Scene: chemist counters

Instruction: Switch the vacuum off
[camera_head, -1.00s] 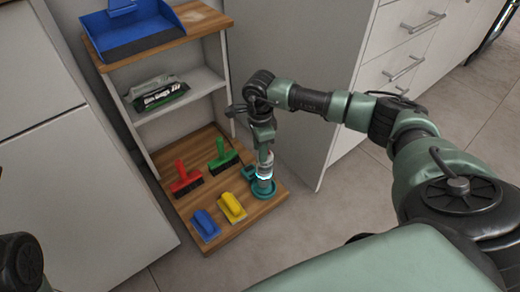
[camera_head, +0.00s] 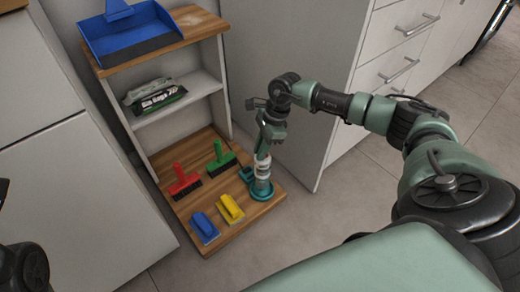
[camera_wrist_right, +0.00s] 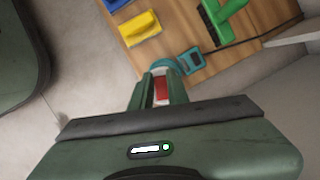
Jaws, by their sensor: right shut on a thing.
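The vacuum (camera_head: 262,190) is a small upright device with a round teal base, a pale body and a teal loop at its side. It stands at the right front of the low wooden shelf. My right gripper (camera_head: 264,153) reaches down from above and is shut on its upper part. In the right wrist view, my gripper's fingers (camera_wrist_right: 159,88) close around a red and white part of the vacuum (camera_wrist_right: 161,92), with teal parts beyond. The vacuum's switch cannot be made out. My left gripper is not in view.
On the low shelf (camera_head: 228,236) lie a red brush (camera_head: 184,180), a green brush (camera_head: 221,158), a yellow brush (camera_head: 230,208) and a blue brush (camera_head: 204,227). Bin bags (camera_head: 157,95) and a blue dustpan (camera_head: 135,35) sit above. White drawers (camera_head: 395,60) stand right; floor in front is clear.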

